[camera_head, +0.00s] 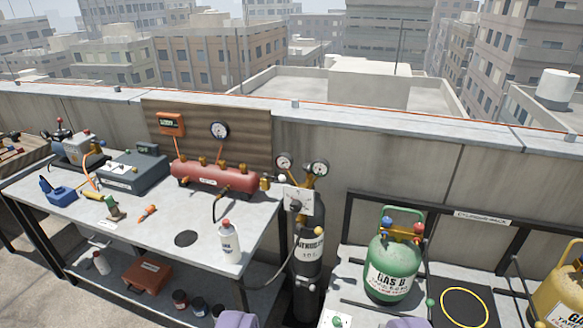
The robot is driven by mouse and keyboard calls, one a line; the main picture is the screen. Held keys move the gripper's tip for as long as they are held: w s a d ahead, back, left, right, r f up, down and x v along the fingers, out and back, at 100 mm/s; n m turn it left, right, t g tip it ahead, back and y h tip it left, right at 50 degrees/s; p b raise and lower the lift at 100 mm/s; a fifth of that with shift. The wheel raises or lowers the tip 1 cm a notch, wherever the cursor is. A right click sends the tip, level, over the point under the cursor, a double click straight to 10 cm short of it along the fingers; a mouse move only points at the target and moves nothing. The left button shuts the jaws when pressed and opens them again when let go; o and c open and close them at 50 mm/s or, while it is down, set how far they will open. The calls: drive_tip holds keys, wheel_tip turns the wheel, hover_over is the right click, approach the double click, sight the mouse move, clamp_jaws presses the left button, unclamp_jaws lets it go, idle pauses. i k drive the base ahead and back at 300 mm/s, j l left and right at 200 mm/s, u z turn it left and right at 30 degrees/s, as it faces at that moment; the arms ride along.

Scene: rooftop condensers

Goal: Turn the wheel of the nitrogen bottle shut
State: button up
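The nitrogen bottle (309,250) is a black upright cylinder with a white label, standing between the left workbench and the cylinder rack. Two round gauges (302,165) on brass fittings sit at its top. A pale plate (298,198) with a small dark knob-like part covers part of the bottle's head. A small yellow knob (318,231) shows at its right side. I cannot tell clearly which part is the wheel.
The workbench (190,258) on the left carries a red manifold (215,177), a white spray bottle (229,242) and tools. A hose runs from the bench area to the bottle. On the right stand a green gas bottle (392,268) and a yellow one (562,290). A parapet runs behind.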

sight(306, 166)
drive_tip(key=i+j+z, duration=0.45)
drive_tip(key=i+j, duration=0.25)
drive_tip(key=i, duration=0.4)
drive_tip(key=i+j+z, duration=0.45)
drive_tip(key=i+j, duration=0.55)
drive_tip(key=j, duration=0.1)
